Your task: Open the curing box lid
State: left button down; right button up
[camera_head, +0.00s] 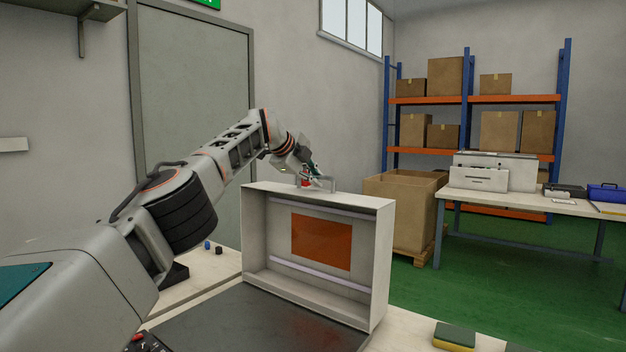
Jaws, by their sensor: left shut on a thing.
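The curing box lid (383,225) stands upright on the worktable. It is a shallow white frame with its hollow side facing me, an orange panel (320,242) in the middle and two pale tubes across it. A grey handle (331,184) sits on its top edge. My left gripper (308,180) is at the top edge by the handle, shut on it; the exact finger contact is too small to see. A dark flat surface (250,322) lies in front of the lid. My right gripper is not in view.
A yellow and green sponge-like block (454,336) lies at the table's front right. Behind are a large open carton (400,212), a side table (520,199) and shelves with boxes (470,98).

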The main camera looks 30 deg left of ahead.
pick_arm(q)
jog(key=shift+d+r, duration=0.1)
dwell(0.3)
jog(key=c, duration=2.2)
grip_release()
jog(key=shift+o, duration=0.2)
